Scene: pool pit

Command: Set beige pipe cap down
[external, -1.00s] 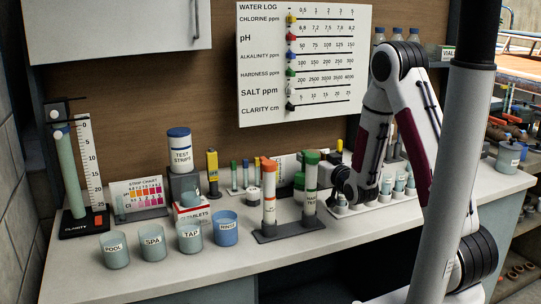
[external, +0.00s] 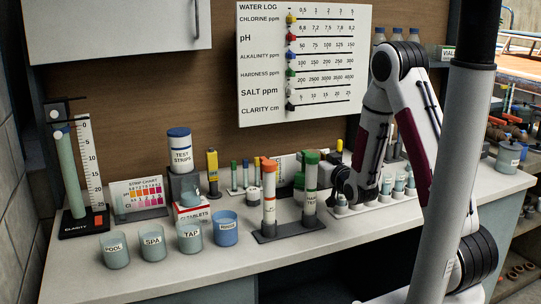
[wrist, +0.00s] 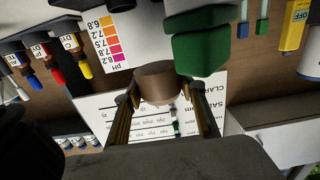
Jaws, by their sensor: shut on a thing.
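The beige pipe cap (wrist: 160,84), a short brownish cylinder, shows in the middle of the wrist view. My gripper (wrist: 162,96) is shut on it, with one finger on each side. In the external view my gripper (external: 343,180) is low over the bench, behind and right of the green-capped tube (external: 310,187). The cap cannot be made out there. In the wrist view a dark green block-like part (wrist: 202,52) is close beside the cap. I cannot tell whether the cap touches a surface.
An orange-capped tube (external: 269,195) stands by the green-capped one in a dark holder. Labelled cups (external: 152,247) line the front left. A rack of small cups (external: 385,188) is right of my gripper. The front strip of the bench (external: 190,273) is clear.

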